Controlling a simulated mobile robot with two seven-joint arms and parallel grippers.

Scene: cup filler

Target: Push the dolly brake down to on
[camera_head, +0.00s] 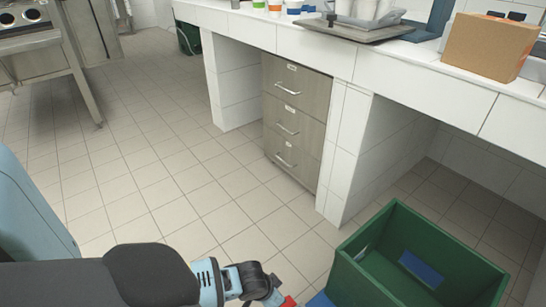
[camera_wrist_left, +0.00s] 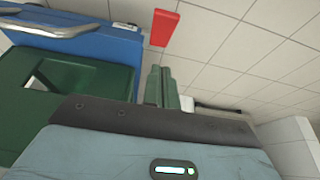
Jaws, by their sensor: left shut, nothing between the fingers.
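The red brake pedal (camera_wrist_left: 163,27) sticks out beside the blue dolly (camera_wrist_left: 105,50) in the left wrist view. In the head view a small red piece (camera_head: 288,302) and a blue corner of the dolly (camera_head: 321,299) show at the bottom edge. My left gripper (camera_wrist_left: 160,76) is shut and empty, its greenish fingers just below the pedal in the wrist picture. A gap shows between the fingertips and the pedal; its depth I cannot tell. In the head view my left wrist reaches toward the red piece, and the fingers are out of frame. My right gripper is not in view.
A green crate (camera_head: 379,291) with a blue item (camera_head: 421,268) inside stands on the dolly. A metal handle (camera_wrist_left: 85,27) shows on the dolly side. Behind are a white tiled counter (camera_head: 420,75), a cardboard box (camera_head: 489,45) and grey drawers (camera_head: 295,120). The tiled floor (camera_head: 150,150) is open.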

